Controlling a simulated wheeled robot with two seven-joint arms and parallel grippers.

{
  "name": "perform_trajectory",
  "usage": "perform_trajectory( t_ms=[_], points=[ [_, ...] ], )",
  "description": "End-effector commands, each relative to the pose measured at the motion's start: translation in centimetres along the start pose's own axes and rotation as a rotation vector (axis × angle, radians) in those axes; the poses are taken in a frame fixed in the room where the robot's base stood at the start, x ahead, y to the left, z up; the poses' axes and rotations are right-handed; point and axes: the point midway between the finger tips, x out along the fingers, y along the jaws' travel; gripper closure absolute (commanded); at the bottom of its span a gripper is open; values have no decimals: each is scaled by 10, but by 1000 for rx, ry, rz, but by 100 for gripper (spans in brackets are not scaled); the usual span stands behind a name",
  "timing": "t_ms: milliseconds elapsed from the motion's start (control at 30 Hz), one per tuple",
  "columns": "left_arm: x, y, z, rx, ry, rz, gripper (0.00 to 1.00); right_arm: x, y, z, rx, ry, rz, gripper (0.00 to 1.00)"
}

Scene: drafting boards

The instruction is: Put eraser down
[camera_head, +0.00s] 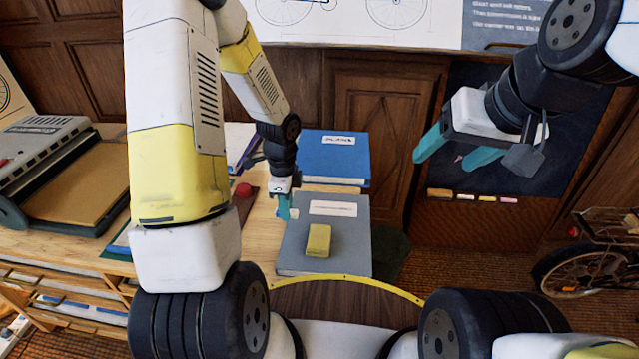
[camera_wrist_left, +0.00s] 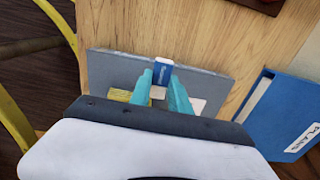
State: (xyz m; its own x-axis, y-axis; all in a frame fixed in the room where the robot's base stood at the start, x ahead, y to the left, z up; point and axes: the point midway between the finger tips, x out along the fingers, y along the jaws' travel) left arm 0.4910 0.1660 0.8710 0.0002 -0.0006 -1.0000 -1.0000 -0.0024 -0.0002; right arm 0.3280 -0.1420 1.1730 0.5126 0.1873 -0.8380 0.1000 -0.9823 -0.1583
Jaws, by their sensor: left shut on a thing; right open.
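The eraser (camera_wrist_left: 162,71), white with a blue sleeve, shows in the left wrist view between the teal fingers of my left gripper (camera_wrist_left: 162,82), which is shut on it. In the head view my left gripper (camera_head: 285,211) points down at the upper left edge of a grey binder (camera_head: 300,262); the eraser is mostly hidden there. Whether the eraser touches the binder is not clear. My right gripper (camera_head: 452,158) is open and empty, raised in front of the chalkboard.
A yellow block (camera_head: 318,240) lies on the grey binder, with a pale label (camera_head: 333,208) above it. A blue binder (camera_head: 335,156) lies behind. The wooden table (camera_head: 258,235) has bare room left of the grey binder. A grey machine (camera_head: 45,140) stands far left.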

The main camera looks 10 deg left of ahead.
Motion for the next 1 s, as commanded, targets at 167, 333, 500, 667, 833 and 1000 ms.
perform_trajectory(
  t_ms=[167,333,500,667,833,1000],
  points=[
    [6,-43,-25,2,0,0,100,0,0,0,0,0,0,32],
    [8,-71,-40,0,0,0,100,0,0,0,0,0,0,32],
    [9,-81,-46,-1,-1,1,100,0,0,0,0,0,0,32],
    [20,-87,-50,0,-1,5,100,0,0,0,0,0,0,32],
    [44,-87,-50,0,-1,3,100,0,0,0,0,0,0,32],
    [44,-87,-49,-1,0,0,100,0,0,0,0,0,0,32]
  ],
)
